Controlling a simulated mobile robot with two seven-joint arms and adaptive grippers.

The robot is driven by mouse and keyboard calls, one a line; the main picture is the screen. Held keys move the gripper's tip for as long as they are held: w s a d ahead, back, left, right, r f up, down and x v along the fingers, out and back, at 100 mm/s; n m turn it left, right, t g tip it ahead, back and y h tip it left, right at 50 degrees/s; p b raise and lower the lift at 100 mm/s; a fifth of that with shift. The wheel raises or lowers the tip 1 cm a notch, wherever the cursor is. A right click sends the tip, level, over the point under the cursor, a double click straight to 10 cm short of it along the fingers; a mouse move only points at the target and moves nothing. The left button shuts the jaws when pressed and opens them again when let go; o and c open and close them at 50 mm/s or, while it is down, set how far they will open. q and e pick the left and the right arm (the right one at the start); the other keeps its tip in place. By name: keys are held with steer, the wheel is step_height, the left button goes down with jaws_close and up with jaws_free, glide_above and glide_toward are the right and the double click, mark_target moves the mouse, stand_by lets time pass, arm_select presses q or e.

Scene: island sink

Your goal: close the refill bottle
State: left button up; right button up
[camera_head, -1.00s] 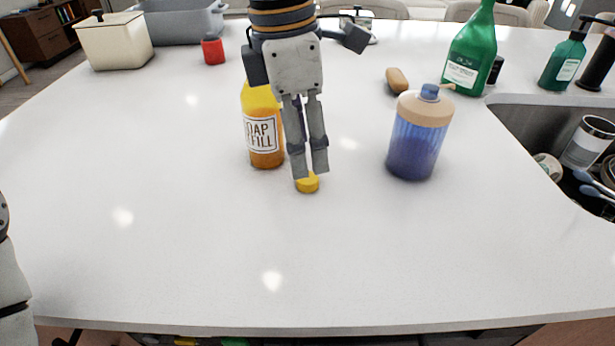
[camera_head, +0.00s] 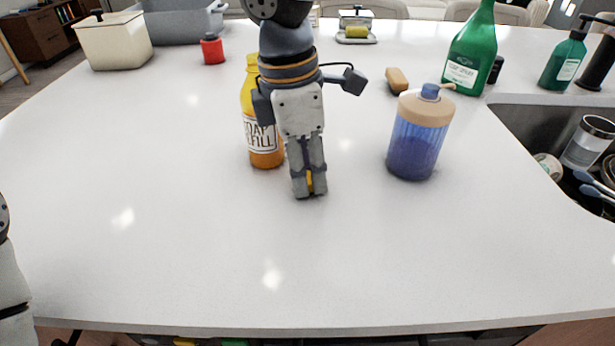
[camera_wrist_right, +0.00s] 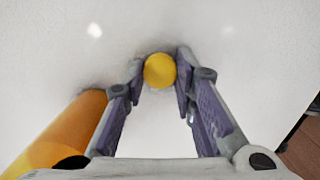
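The refill bottle (camera_head: 263,138) is orange-yellow with a white label and stands upright on the counter, partly behind my right gripper. In the right wrist view the bottle (camera_wrist_right: 62,132) is at the lower left, with a dark open mouth. The round yellow cap (camera_wrist_right: 160,71) is between the fingertips of my right gripper (camera_wrist_right: 160,75), with a finger against each side. In the head view the right gripper (camera_head: 310,190) points down in front of the bottle, and a strip of the cap (camera_head: 310,182) shows between its fingers. My left gripper is out of view; only part of that arm shows.
A blue pump bottle (camera_head: 414,150) stands to the right of the gripper. A green bottle (camera_head: 472,52) and a brown bar (camera_head: 397,80) are behind it. The sink (camera_head: 530,122) is at the right. The front and left of the white counter (camera_head: 170,240) are clear.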

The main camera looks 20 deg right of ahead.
stand_by(0.3)
steer(key=r, duration=0.4)
steer(key=shift+s+a+r, duration=0.15)
steer(key=shift+s+a, duration=0.05)
steer(key=shift+s, duration=0.05)
steer(key=s+a+r, duration=0.2)
steer(key=s+r, duration=0.1)
steer(key=s+a+r, duration=0.2)
steer(key=s, duration=0.2)
steer(key=s+a+r+p, duration=0.1)
steer(key=s+a+r, duration=0.2)
steer(key=s, duration=0.1)
steer(key=shift+s+r, duration=0.2)
steer(key=shift+r, duration=0.15)
